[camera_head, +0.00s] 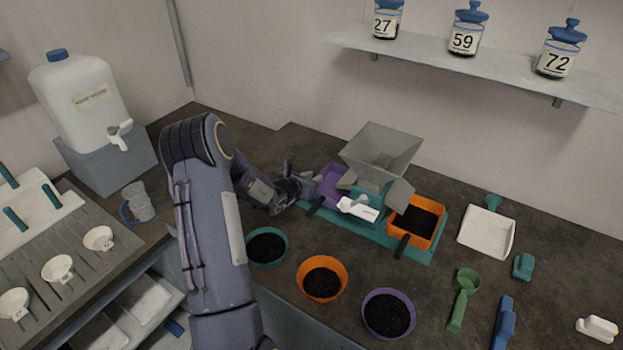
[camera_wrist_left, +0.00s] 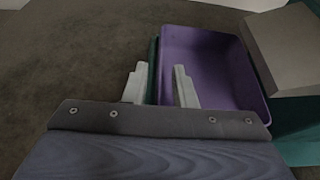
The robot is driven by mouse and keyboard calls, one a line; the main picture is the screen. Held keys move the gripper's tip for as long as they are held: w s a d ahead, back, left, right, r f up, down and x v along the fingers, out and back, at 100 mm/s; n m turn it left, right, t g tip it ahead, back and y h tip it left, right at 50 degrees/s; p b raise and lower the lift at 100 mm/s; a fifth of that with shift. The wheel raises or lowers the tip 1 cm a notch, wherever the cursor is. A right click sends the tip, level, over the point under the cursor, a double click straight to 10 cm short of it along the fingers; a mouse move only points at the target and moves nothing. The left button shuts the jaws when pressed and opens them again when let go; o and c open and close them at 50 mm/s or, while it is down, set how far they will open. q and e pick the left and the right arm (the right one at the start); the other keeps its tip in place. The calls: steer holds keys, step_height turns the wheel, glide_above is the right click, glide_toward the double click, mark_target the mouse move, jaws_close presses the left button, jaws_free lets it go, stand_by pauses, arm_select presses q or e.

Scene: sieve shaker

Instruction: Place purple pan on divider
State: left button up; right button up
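The purple pan (camera_head: 331,187) sits at the left end of the teal divider (camera_head: 418,254), beside the grey hopper (camera_head: 381,152). It also fills the upper right of the left wrist view (camera_wrist_left: 212,62). My left gripper (camera_head: 311,183) is at the pan's left side. In the wrist view its two fingers (camera_wrist_left: 160,88) are apart, one on each side of the pan's near left wall, with a visible gap between them. I cannot tell whether either finger touches the pan. The gripper hides part of the pan's left side in the head view. My right gripper is not in view.
An orange pan (camera_head: 434,212) with dark grains sits at the divider's right end. A white scoop-like piece (camera_head: 358,208) is between the pans. Teal (camera_head: 281,232), orange (camera_head: 343,266) and purple (camera_head: 408,299) bowls of dark grains stand in front. A white tray (camera_head: 487,232) lies right.

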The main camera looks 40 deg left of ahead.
arm_select(q)
steer(key=shift+r+p, duration=0.2)
steer(key=shift+p, duration=0.15)
steer(key=b+v, duration=0.2)
steer(key=v, duration=0.9)
steer(key=s+d+r+m+g+h, duration=0.1)
steer(key=s+d+r+m+h, duration=0.2)
steer(key=d+m, duration=0.4)
steer(key=s+d+r+m+g+h, duration=0.1)
steer(key=s+d+r+m+h, duration=0.15)
steer(key=d+r+m, duration=0.5)
steer(key=s+d+r+m+g+h, duration=0.15)
steer(key=d+m+h, duration=0.25)
steer(key=d, duration=0.5)
steer(key=s+d+m+g, duration=0.3)
steer(key=s+d+m, duration=0.2)
steer(key=s+m, duration=0.4)
steer(key=s+a+f+m+g+y, duration=0.1)
steer(key=s+f+m+y, duration=0.2)
steer(key=s+m, duration=0.4)
steer(key=shift+s+a+m+y, duration=0.4)
steer(key=shift+m+y, duration=0.25)
steer(key=shift+g, duration=0.25)
